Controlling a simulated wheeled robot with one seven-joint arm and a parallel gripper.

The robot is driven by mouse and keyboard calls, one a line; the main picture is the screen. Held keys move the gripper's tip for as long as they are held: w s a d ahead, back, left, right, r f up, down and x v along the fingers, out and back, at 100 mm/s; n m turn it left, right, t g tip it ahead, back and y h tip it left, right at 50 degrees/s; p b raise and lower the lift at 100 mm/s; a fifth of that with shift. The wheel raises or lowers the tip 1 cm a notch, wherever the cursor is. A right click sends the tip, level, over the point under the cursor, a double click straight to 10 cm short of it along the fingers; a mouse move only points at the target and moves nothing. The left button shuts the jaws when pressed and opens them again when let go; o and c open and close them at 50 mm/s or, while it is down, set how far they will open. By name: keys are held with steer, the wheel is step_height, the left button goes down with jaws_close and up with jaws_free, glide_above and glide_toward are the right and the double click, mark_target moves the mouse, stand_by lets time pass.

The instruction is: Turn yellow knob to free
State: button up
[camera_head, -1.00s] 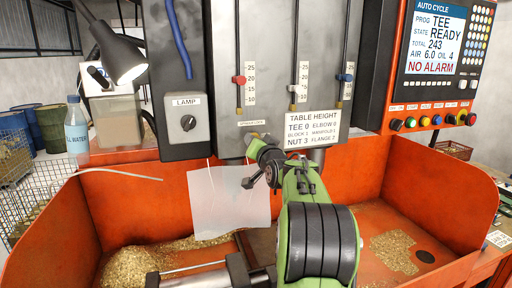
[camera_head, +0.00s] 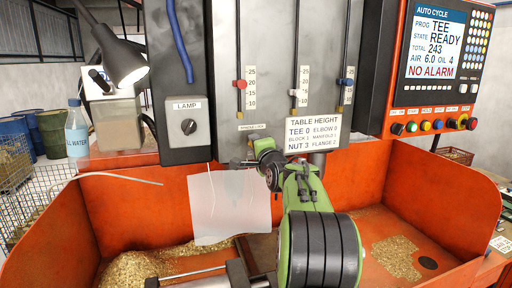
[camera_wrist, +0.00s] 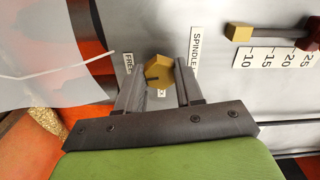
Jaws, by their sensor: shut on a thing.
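The yellow knob (camera_wrist: 160,72) is a faceted brass-yellow piece on the grey machine panel in the wrist view. A short dark mark crosses its face. My gripper (camera_wrist: 160,84) has one finger on each side of the knob and is shut on it. The FREE label (camera_wrist: 128,64) is just left of the knob, and the SPINDLE label (camera_wrist: 195,52) is to its right. A small label below the knob is partly hidden. In the head view my gripper (camera_head: 243,163) is at the panel below the spindle lock label (camera_head: 252,127); the knob is hidden there.
A translucent hanging sheet (camera_head: 230,205) is close below my gripper. The table height sign (camera_head: 312,134) is right of it, with sliders above, including a red one (camera_head: 240,84). The lamp switch box (camera_head: 187,128) is to the left. An orange tray (camera_head: 340,180) with shavings lies below.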

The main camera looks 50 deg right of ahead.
steer(key=shift+m, duration=0.8)
steer(key=o, duration=1)
steer(key=shift+o, duration=0.2)
steer(key=b+v, duration=0.4)
steer(key=v, duration=1.1)
steer(key=shift+s+a+b, duration=0.15)
steer(key=shift+s+b, duration=0.15)
steer(key=shift+s, duration=0.05)
